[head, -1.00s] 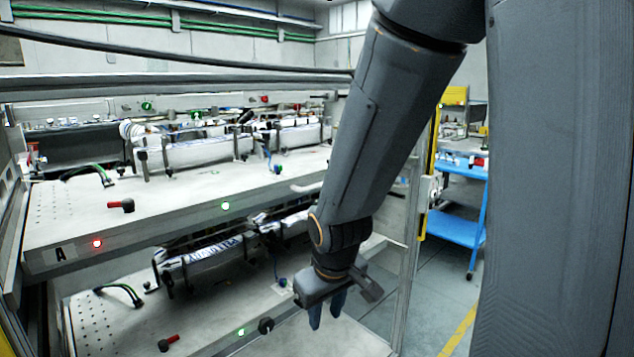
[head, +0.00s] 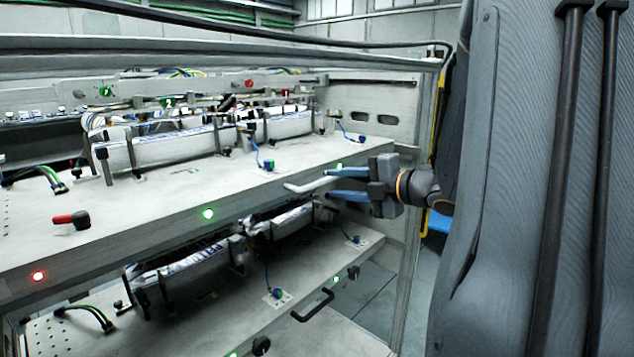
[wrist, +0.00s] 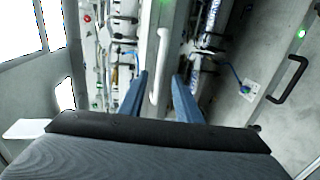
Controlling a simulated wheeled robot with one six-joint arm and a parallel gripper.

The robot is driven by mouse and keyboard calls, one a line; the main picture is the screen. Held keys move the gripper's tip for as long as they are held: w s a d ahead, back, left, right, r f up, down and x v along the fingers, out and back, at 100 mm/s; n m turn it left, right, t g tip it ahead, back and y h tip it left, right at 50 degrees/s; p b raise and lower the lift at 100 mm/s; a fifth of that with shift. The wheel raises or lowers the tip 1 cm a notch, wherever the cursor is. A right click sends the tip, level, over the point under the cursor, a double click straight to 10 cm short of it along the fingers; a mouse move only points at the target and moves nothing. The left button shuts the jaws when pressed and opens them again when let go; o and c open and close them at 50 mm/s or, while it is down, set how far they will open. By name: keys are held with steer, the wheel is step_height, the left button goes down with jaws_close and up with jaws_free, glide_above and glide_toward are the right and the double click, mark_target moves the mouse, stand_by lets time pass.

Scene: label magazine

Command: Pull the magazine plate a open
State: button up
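Magazine plate a is the upper plate (head: 150,205), a grey shelf with white label units on top. It looks pushed in, level with the frame. Its pale bar handle (head: 305,185) sticks out from the front edge near the right end. It also shows in the wrist view (wrist: 158,60), upright between the finger lines. My gripper (head: 332,182) is at the right end of this handle, pointing left. Its two blue fingers are apart, one on each side of the handle in the wrist view (wrist: 161,80). I cannot tell whether they touch it.
A lower plate (head: 300,275) with a black handle (head: 312,305) sits below. A red-handled lever (head: 72,220) stands on the upper plate. The frame post (head: 415,240) is close to my arm at the right. Open floor lies below right.

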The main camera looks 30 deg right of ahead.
mark_target(322, 183)
steer(key=p+x, duration=0.1)
steer(key=x, duration=0.5)
steer(key=shift+w+a, duration=0.1)
steer(key=shift+w, duration=0.2)
jaws_close()
